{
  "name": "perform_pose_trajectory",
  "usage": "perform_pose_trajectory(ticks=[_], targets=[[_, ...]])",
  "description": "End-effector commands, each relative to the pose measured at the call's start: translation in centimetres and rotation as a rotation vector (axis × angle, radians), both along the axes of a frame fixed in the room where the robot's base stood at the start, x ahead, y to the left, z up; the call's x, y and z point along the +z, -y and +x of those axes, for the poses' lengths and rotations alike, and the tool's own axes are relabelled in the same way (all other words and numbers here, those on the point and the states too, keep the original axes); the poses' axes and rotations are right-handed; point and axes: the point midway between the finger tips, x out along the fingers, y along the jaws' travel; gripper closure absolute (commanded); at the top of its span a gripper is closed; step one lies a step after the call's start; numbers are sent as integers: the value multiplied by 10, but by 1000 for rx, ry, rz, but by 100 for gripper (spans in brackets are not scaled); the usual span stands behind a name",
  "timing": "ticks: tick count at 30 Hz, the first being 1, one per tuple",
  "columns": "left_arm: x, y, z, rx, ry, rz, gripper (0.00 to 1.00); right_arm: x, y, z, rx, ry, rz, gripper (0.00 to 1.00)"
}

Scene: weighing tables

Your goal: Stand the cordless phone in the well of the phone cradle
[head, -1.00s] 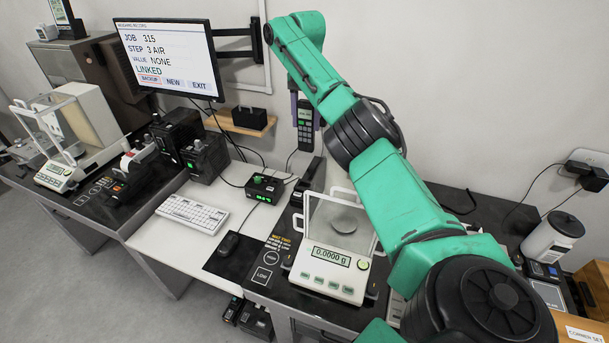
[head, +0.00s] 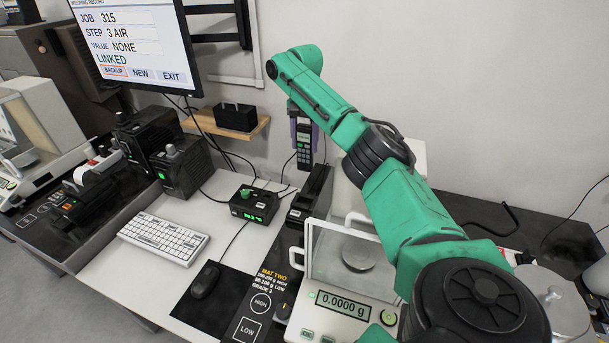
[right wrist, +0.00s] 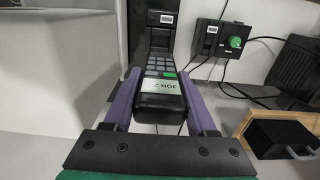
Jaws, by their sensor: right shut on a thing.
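The cordless phone (head: 304,148) is dark with a green-lit screen and a keypad. My right gripper (head: 303,128) is shut on it, with a purple finger on each side, and holds it roughly upright in the head view. The right wrist view shows the phone (right wrist: 160,98) between the two fingers (right wrist: 160,84). The black phone cradle (head: 311,190) stands on the table below the phone. In the right wrist view the cradle (right wrist: 162,20) shows beyond the phone's far end. The phone looks apart from it; the well is not clearly visible. My left gripper is not in view.
A balance (head: 345,305) with a glass shield stands in front of the cradle, under my right arm. A black box with a green knob (head: 250,204) is left of the cradle. A wooden shelf (head: 205,123) with a black case is on the wall.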

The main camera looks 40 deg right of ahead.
Motion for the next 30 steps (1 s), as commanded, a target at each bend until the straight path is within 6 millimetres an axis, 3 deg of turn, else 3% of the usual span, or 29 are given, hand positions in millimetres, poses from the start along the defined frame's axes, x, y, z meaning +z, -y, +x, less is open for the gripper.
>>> perform_pose_trajectory(ticks=[6,9,18,24,25,27,30], targets=[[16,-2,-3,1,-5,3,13,-70,0,-2,-1,-5,-1,100],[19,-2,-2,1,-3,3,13,-94,0,-1,-1,-4,0,100],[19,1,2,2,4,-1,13,-147,0,-1,-1,-1,0,100],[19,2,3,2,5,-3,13,-149,0,0,1,2,1,100],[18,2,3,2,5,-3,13,-150,0,0,1,1,0,35],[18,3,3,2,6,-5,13,-149,0,0,0,1,0,13],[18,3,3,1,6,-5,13,-149,0,0,0,1,0,13]])
